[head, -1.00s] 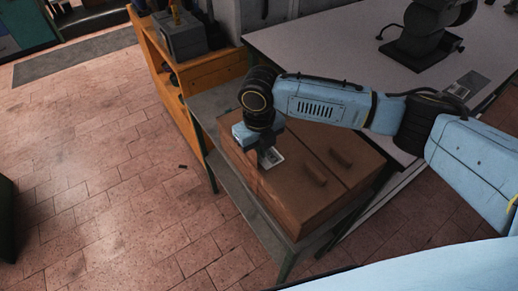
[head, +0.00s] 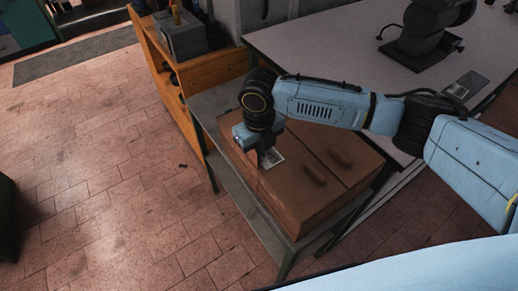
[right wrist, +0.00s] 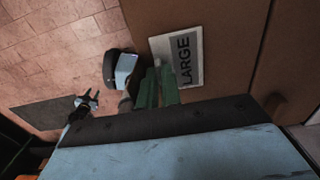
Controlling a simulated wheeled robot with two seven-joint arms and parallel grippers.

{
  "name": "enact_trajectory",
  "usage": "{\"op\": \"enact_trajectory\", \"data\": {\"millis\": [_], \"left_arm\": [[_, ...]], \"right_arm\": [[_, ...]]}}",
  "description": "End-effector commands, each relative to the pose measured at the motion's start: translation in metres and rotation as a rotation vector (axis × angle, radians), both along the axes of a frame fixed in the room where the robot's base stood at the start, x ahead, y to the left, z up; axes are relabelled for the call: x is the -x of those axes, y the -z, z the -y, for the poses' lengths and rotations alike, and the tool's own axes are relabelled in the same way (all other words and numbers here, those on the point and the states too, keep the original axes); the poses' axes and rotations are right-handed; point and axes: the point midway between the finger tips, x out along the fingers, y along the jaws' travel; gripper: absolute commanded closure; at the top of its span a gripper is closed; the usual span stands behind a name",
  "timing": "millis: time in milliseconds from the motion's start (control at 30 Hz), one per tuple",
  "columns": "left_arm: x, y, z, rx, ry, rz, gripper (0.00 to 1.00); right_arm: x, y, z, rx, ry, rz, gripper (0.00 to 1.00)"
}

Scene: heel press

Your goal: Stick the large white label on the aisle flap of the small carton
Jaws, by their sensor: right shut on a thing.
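The large white label (right wrist: 178,57), printed LARGE, is in the fingers of my right gripper (right wrist: 157,88), which is shut on its edge. In the head view the label (head: 273,159) shows beside the tip of my right gripper (head: 266,157), over the top of the brown carton (head: 320,200). It lies nearly flat over the flap left of the seam; I cannot tell whether it touches the cardboard. The wrist hides part of the carton's back left corner.
The carton stands on a grey metal table (head: 212,104). An orange shelf unit (head: 160,62) stands behind left, and a long pale bench (head: 330,50) behind right. Open tiled floor lies to the left.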

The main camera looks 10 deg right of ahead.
Motion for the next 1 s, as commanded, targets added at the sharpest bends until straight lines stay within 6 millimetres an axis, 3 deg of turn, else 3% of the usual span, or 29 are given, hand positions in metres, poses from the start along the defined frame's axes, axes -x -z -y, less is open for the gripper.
{"op": "enact_trajectory", "data": {"millis": [233,300,433,600,800,1000], "left_arm": [[0.0002,0.0005,-0.0002,0.0,0.0,0.0,0.64],[0.0003,0.0005,-0.0002,0.0,0.0,-0.001,0.64],[0.0003,0.0005,-0.0002,0.0,0.0,-0.001,0.64],[0.0005,0.0005,-0.0002,0.0,0.0,-0.001,0.64],[0.0005,0.0004,-0.0002,0.0,0.0,-0.001,0.64],[0.0006,0.0003,-0.0002,0.0,0.0,-0.001,0.64]], "right_arm": [[0.0026,0.0046,0.001,0.004,0.0,-0.008,1.0],[0.0026,0.0046,0.001,0.004,0.0,-0.008,0.86],[0.002,0.0038,0.0013,0.004,0.001,-0.006,0.69],[0.0013,0.0029,0.0012,0.004,0.001,-0.004,0.68],[0.001,0.002,0.0008,0.002,0.001,-0.003,0.47],[0.0008,0.0015,0.0004,0.001,0.0,-0.003,0.47]]}}
